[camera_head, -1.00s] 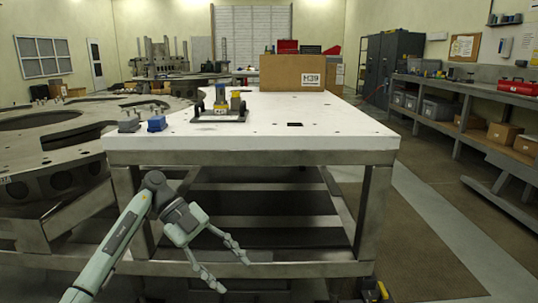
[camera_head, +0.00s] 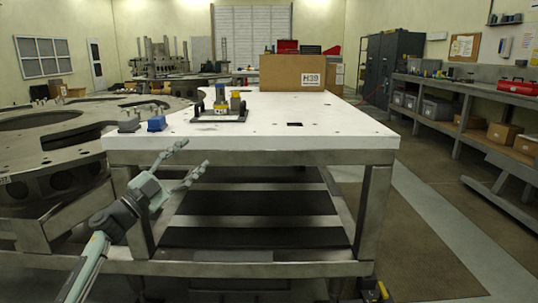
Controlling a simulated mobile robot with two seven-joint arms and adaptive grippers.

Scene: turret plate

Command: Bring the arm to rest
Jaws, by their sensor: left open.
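My left gripper (camera_head: 193,158) is open and empty. It is in front of the white-topped table (camera_head: 330,133), near the table's left front corner, with its fingers pointing up and to the right. The fingertips show at about the height of the table's front edge; I cannot tell the exact gap to it. My left arm (camera_head: 102,238) comes in from the lower left. My right gripper is not in view.
On the table are a cardboard box (camera_head: 292,73), a dark fixture with yellow and grey parts (camera_head: 220,108) and a blue block (camera_head: 157,124). A large round metal plate (camera_head: 60,140) stands left. Shelves (camera_head: 460,90) line the right wall.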

